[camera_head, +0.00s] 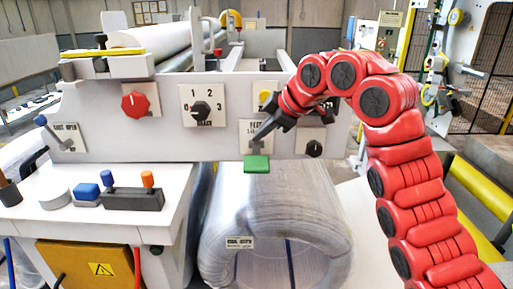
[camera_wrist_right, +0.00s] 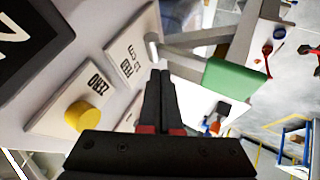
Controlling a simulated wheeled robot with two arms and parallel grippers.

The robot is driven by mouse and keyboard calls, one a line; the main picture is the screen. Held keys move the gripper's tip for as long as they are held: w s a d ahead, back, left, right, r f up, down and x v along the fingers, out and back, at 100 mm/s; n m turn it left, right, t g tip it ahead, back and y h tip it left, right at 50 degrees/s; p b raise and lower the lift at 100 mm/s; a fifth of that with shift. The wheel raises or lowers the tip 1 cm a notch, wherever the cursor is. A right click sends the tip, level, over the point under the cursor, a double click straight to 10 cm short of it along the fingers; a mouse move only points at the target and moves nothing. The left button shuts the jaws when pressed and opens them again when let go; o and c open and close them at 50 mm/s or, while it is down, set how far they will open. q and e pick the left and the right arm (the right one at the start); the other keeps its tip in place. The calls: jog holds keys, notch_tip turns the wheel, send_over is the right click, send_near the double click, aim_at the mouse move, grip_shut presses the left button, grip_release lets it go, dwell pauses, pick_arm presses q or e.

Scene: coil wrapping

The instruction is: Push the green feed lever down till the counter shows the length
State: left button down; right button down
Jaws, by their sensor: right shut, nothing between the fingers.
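The green feed lever's handle (camera_head: 257,163) sits in front of the machine's panel, below the FEED plate (camera_head: 250,128), above the wrapped coil. In the right wrist view, the green handle (camera_wrist_right: 230,79) is on a grey stem to the right of the FEED label. My right gripper (camera_head: 263,134) is shut and empty. Its fingertips (camera_wrist_right: 160,74) appear beside the lever, to the left of the green handle in the wrist view; I cannot tell whether they touch it. No counter reading is legible. A dark panel (camera_wrist_right: 28,40) shows part of a white mark. My left gripper is not in view.
A yellow button (camera_wrist_right: 82,115) sits on the ZERO plate near the fingers. A red knob (camera_head: 135,104) and a black selector (camera_head: 201,110) are further left on the panel. The clear-wrapped coil (camera_head: 275,225) stands below.

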jog(key=shift+f, duration=0.35)
jog(key=shift+f+b, duration=0.6)
jog(key=shift+b, duration=0.15)
dwell(0.6)
dwell(0.5)
jog(key=shift+r+p, duration=0.9)
jog(key=shift+r, duration=0.2)
jog(key=r+p, duration=0.4)
jog(key=r, duration=0.1)
jog(key=shift+w, duration=0.2)
jog(key=shift+f, duration=0.1)
